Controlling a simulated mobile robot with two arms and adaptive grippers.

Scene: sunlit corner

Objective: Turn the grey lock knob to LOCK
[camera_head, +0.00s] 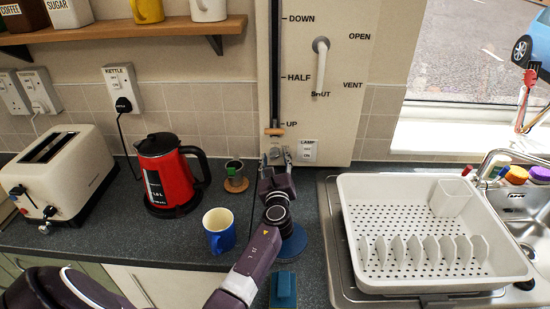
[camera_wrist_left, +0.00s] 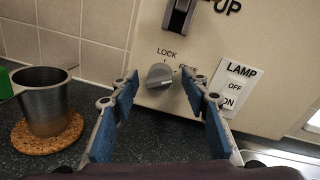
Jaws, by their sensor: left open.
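The grey lock knob (camera_wrist_left: 160,75) sits on the cream panel, below the word LOCK. A second word right of LOCK is partly hidden by a finger and seems to read FREE. The knob's ridge looks slanted, its upper end to the right; the exact setting is hard to tell. The knob is small in the head view (camera_head: 275,152). My left gripper (camera_wrist_left: 160,86) is open, its blue-padded fingers on either side of the knob, apparently not touching it. In the head view the left gripper (camera_head: 277,160) is just below the knob. My right gripper is not in view.
Above the knob is a slider (camera_head: 275,131) near UP. A lamp switch (camera_wrist_left: 233,88) is close on the right. A metal cup (camera_wrist_left: 45,100) on a cork coaster stands left. A blue mug (camera_head: 219,231), red kettle (camera_head: 168,178) and white dish rack (camera_head: 349,222) are nearby.

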